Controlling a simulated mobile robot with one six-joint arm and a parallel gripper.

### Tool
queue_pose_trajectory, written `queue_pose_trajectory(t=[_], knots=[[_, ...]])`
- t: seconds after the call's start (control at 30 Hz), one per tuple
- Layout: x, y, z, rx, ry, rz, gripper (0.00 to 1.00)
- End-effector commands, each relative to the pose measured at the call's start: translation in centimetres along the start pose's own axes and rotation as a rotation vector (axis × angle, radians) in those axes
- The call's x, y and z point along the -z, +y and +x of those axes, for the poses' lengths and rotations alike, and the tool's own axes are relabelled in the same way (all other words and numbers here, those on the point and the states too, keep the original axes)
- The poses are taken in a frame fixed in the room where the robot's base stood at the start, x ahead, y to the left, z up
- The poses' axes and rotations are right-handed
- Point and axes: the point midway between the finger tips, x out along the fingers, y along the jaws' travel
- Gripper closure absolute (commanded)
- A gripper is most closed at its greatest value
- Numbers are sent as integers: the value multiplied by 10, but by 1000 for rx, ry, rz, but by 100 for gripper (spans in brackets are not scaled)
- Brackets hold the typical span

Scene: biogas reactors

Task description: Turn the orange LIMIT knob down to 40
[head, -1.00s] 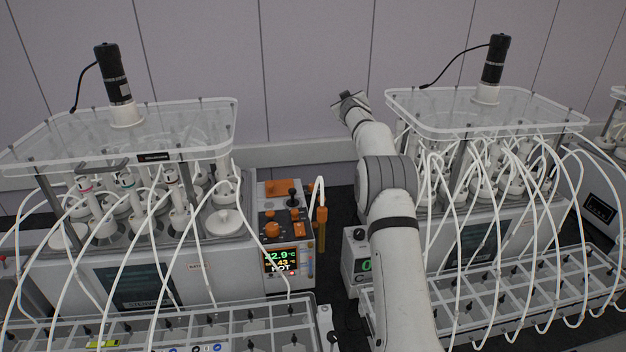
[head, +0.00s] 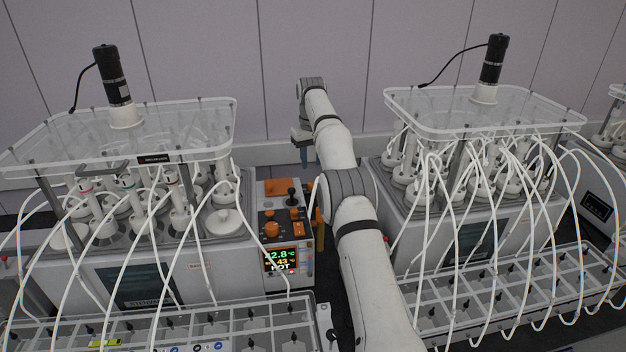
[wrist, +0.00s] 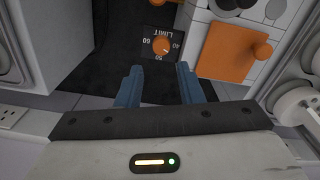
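The orange LIMIT knob (wrist: 161,46) shows in the wrist view on a small dark plate, with LIMIT and the numbers 60, 50 and 40 around it, upside down. Its pointer is too small to read surely. My gripper (wrist: 159,84) is open and empty, with its two blue fingers either side of the knob's line, apart from it. In the head view my gripper (head: 304,155) hangs pointing down behind the control box (head: 284,215). I cannot pick out the LIMIT knob surely in the head view; my arm covers part of that area.
An orange block with a knob (wrist: 232,50) stands right of the plate in the wrist view. The box display (head: 281,261) reads about 42.8, 43 and HOT. Bottle racks under clear lids (head: 120,125) stand on both sides, with looping white tubes (head: 480,200) at the right.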

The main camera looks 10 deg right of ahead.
Motion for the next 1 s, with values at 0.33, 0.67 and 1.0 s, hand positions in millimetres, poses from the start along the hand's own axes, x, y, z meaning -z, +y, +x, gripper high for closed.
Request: queue_pose_trajectory(t=[0.33, 0.67, 1.0], knots=[[-2, -2, 33, 9, -11, -5, 66], [-2, -2, 73, 7, -8, -4, 66], [-2, -2, 78, 7, -7, -3, 66]])
